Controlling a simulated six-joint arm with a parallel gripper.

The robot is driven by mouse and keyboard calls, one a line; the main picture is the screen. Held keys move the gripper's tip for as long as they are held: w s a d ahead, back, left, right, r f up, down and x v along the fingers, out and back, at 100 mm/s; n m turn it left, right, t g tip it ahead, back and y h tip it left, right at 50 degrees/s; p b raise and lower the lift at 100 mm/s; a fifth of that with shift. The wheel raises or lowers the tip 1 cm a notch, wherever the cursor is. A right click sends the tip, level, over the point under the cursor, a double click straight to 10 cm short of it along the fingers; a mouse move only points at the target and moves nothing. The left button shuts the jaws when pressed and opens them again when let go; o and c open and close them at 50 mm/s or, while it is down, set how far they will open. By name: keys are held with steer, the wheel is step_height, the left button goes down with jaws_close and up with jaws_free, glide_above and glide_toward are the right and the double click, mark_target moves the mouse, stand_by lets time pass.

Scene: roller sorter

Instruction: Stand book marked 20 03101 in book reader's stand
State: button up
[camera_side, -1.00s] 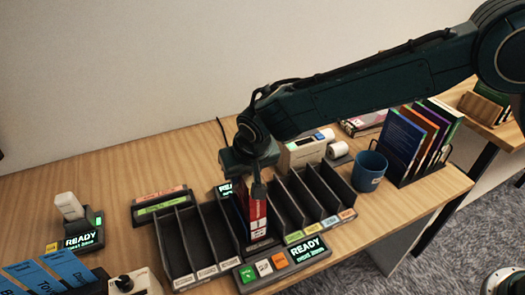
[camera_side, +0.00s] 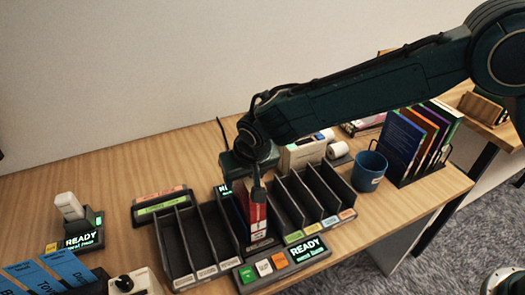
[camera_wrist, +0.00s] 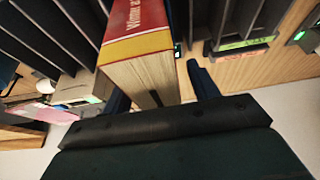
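A red book (camera_side: 256,213) stands upright in the dark book reader's stand (camera_side: 262,244), between the two banks of slots. In the wrist view the book (camera_wrist: 138,48) shows a red cover with a yellow band, white lettering and pale page edges. Its number mark is too small to read. My gripper (camera_side: 252,183) is just above and around the top of the book. In the wrist view its fingers (camera_wrist: 155,80) are spread on either side of the book, with a clear gap on the right, so it looks open.
Dark slots with white labels (camera_side: 190,245) are left of the stand, and slots with coloured labels (camera_side: 315,205) are right. A "READY" display with coloured buttons (camera_side: 278,267) is in front. A blue cup (camera_side: 369,172) and a rack of books (camera_side: 415,145) are at right.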

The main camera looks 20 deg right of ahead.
steer(key=v, duration=1.4)
steer(key=shift+w+d, duration=0.1)
stand_by(0.5)
steer(key=s+d+r, duration=0.4)
steer(key=d+r, duration=0.1)
steer(key=d, duration=0.5)
steer(key=s+d+r, duration=0.3)
steer(key=d+r, duration=0.2)
steer(key=d, duration=0.6)
steer(key=s+d+f, duration=0.1)
steer(key=s+d, duration=0.5)
steer(key=s, duration=0.3)
steer(key=s+d+f+t, duration=0.1)
steer(key=s+d+f, duration=0.1)
steer(key=s+d, duration=0.3)
steer(key=s, duration=0.4)
steer(key=shift+s+d, duration=0.3)
steer(key=shift+d, duration=0.1)
